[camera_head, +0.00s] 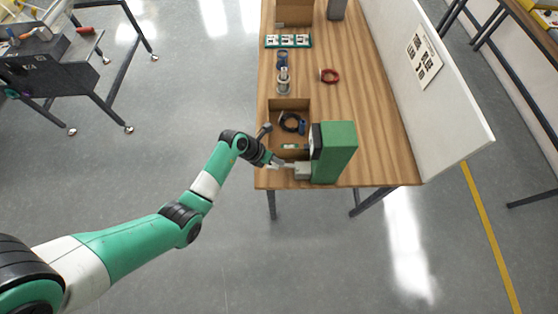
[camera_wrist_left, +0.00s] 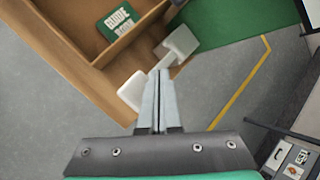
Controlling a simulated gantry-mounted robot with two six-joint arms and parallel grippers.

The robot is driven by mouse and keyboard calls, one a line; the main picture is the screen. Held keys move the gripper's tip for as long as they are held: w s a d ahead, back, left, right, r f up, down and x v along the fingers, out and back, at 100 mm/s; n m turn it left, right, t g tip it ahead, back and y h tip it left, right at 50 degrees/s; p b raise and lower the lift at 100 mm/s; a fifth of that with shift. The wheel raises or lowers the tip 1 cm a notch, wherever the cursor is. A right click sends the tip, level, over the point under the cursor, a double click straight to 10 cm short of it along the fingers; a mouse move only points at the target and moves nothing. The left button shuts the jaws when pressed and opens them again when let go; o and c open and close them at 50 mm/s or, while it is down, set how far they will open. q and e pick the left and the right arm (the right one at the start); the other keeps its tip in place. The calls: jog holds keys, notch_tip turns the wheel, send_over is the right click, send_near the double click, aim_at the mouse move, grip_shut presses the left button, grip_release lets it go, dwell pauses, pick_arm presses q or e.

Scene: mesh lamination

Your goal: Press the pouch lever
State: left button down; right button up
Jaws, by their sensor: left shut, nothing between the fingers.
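The green machine (camera_head: 335,152) stands at the near end of the wooden table. A pale grey block-like part (camera_head: 302,170), seemingly the pouch lever, sticks out from its left side. In the left wrist view the lever shows as a pale bar with one white block (camera_wrist_left: 180,42) beside the green body (camera_wrist_left: 225,22) and another white block (camera_wrist_left: 132,91) at its outer end. My left gripper (camera_head: 283,164) is shut and empty. Its fingertips (camera_wrist_left: 159,74) overlap the bar between the two blocks; I cannot tell whether they touch it. My right gripper is not in view.
An open wooden box (camera_head: 274,107) with a dark cable coil (camera_head: 292,122) and a guide book (camera_wrist_left: 117,20) sits behind my gripper. A red ring (camera_head: 329,76) lies farther back. A white panel (camera_head: 425,75) borders the table's right side.

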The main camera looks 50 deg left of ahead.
aim_at(276, 165)
pick_arm(q)
jog(key=shift+s+a+f+b, duration=0.15)
jog(key=shift+f+b, duration=0.25)
jog(key=shift+f, duration=0.5)
jog(key=shift+s+a+f+b, duration=0.15)
jog(key=shift+f+b, duration=0.25)
jog(key=shift+f, duration=0.5)
dwell(1.0)
jog(key=shift+d+r, duration=0.1)
jog(key=r+p, duration=0.1)
jog(key=p, duration=0.1)
jog(key=r+p, duration=0.2)
jog(key=shift+w+d+r, duration=0.1)
jog(key=shift+w+d, duration=0.1)
jog(key=shift+s+r+p, duration=0.15)
jog(key=shift+r+p, duration=0.25)
jog(key=shift+r, duration=0.15)
jog(key=r+p, duration=0.1)
jog(key=w+r+p, duration=0.1)
jog(key=r+p, duration=0.3)
jog(key=shift+w+d, duration=0.15)
jog(key=shift+d, duration=0.2)
jog(key=shift+f, duration=0.1)
